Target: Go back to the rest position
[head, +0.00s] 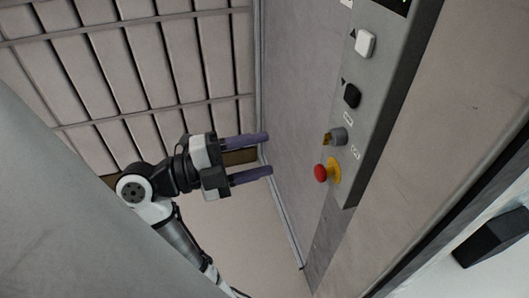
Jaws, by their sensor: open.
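My gripper (268,155) is in the middle of the head view, with two purple fingers spread apart and pointing right. It is open and nothing is between the fingers. A grey control panel (377,100) is to its right, with a visible gap between the fingertips and the panel. The panel carries a white button (365,43), a black button (351,95), a key switch (337,136) and a red mushroom button (320,173) on a yellow base. The red button is nearest to the fingertips.
A slatted wall or rack (100,70) fills the upper left behind my arm. A large plain grey surface (60,220) covers the lower left and hides part of the arm. A black block (492,238) sits at the lower right on a white surface.

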